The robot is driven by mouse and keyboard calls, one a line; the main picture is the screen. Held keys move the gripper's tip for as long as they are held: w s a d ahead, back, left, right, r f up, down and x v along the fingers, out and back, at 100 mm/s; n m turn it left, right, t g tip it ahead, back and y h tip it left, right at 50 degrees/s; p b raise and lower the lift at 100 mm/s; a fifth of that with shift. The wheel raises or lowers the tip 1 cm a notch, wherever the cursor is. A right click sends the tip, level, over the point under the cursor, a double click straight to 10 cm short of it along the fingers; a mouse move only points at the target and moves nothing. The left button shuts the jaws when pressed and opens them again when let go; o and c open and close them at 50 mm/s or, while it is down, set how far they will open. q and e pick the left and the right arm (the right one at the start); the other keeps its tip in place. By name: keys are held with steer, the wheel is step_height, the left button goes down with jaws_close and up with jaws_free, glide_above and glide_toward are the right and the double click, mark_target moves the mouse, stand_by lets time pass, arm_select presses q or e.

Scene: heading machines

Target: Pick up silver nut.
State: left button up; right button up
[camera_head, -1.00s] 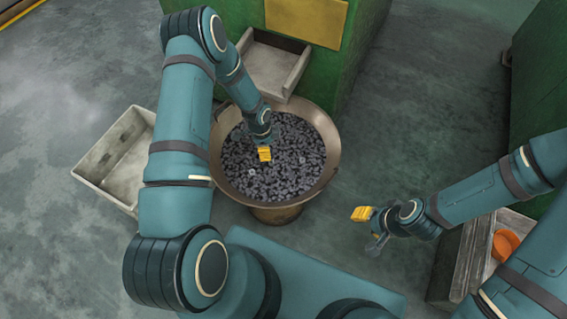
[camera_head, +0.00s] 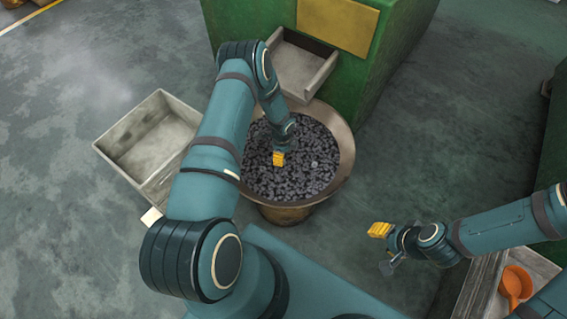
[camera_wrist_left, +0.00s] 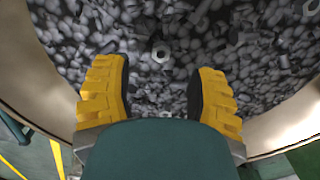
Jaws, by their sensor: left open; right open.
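A silver nut (camera_wrist_left: 161,52) with a dark hole lies on the pile of dark metal parts in the left wrist view. It is just beyond the gap between the fingertips of my left gripper (camera_wrist_left: 160,78), which is open and empty. In the head view my left gripper (camera_head: 278,158) hangs over the pile inside the round metal bowl (camera_head: 343,160). A small bright piece (camera_head: 314,163) lies on the pile to its right; I cannot tell if it is the same nut. My right gripper (camera_head: 381,230) is open, outside the bowl at the lower right.
A green machine (camera_head: 395,50) with an open chute (camera_head: 300,72) stands behind the bowl. A pale crate (camera_head: 150,135) is on the floor at the left. An orange scoop (camera_head: 512,285) lies in a tray at the lower right. Grey floor is clear between these.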

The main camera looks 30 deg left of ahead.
arm_select(q)
step_height(320, 180, down, 6)
steer(key=shift+w+d+r+b, duration=0.1)
steer(key=shift+d+r+b, duration=0.05)
steer(key=shift+b, duration=0.5)
jaws_close()
